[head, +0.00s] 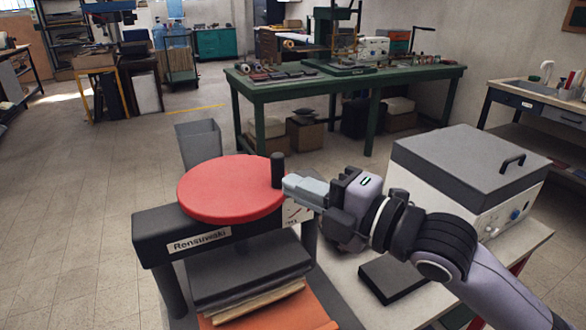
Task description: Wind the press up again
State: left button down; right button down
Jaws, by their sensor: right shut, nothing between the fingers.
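The press stands close in front of me, with a black top beam (155,232) on dark posts. A round red wheel (228,186) lies flat on top, with a black upright handle (278,170) at its right edge. Under the beam is a dark platen (245,272) over a stack of boards or papers (258,299) on an orange sheet (285,312). It cannot be told whether the platen touches the stack. My right gripper (290,186) is shut and empty, its fingertips at the handle's right side. Contact with the handle cannot be told. My left gripper is out of view.
A white box with a grey lid (465,158) stands on the pale table at the right, with a black flat block (392,279) in front of it. A grey bin (199,143) stands behind the press. A green workbench (300,88) is farther back. Open floor lies at left.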

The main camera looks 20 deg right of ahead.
aim_at(282, 163)
jog(key=w, duration=0.4)
jog(key=shift+w+p, duration=0.25)
jog(key=shift+p, duration=0.05)
jog(key=shift+w, duration=0.1)
jog(key=shift+w+d, duration=0.35)
jog(key=shift+w, duration=0.3)
